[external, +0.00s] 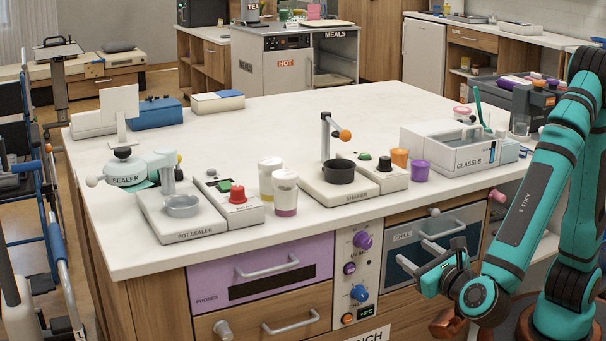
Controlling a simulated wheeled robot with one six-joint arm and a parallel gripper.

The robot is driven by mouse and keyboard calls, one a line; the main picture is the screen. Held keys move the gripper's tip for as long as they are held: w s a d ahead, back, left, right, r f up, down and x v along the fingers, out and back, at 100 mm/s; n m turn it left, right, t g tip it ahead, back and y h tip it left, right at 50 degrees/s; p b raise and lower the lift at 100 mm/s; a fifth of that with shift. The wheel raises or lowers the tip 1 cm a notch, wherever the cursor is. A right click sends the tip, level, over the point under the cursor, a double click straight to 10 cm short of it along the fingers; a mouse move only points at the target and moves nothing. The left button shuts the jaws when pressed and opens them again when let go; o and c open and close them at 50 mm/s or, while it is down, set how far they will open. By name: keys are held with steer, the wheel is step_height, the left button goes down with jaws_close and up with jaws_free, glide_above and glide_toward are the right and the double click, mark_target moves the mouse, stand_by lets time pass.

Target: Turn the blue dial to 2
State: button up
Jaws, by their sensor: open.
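A purple-fronted drawer (215,273) with a bar handle is left of the panel. The chill drawer (470,225) with its handle is to the right, behind my gripper. The countertop (240,130) carries a pot sealer (175,222), a shaker (350,192), cups and a glasses box (445,160).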

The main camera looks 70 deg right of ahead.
glide_toward(364, 297)
steer(key=x, duration=0.9)
stand_by(0.5)
steer(key=c, duration=1)
